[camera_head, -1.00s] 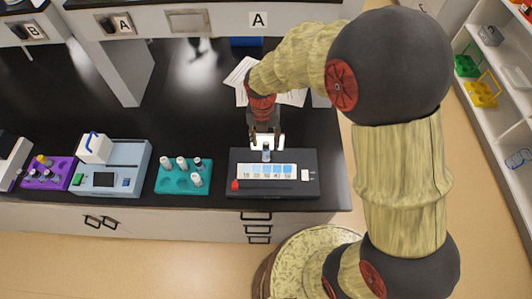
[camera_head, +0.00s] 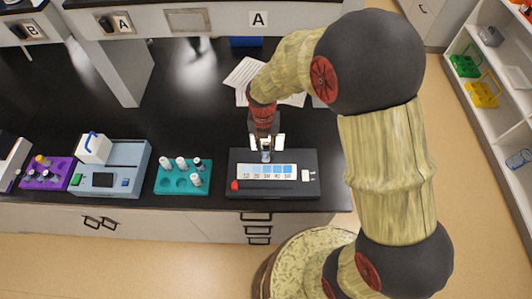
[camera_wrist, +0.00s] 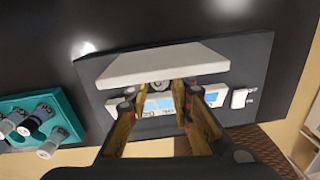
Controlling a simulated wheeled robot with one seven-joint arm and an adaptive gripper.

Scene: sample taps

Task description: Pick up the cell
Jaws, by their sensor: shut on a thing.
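The cell (camera_head: 266,156) is a small clear, greyish vessel at the dark test board's upper middle, just above the row of blue colour patches. My gripper (camera_head: 266,150) points down over it with its fingers closed on its sides. In the wrist view my gripper (camera_wrist: 158,94) shows two fingertips around the round top of the cell (camera_wrist: 158,85). The fingers and the small scale hide most of the cell. I cannot tell whether its base touches the board.
The dark board (camera_head: 306,188) carries a blue colour strip (camera_head: 267,171), a red knob (camera_head: 235,185) and a white piece (camera_head: 306,175). A teal rack (camera_head: 164,184) with several vials is left. Papers (camera_head: 240,75) lie behind.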

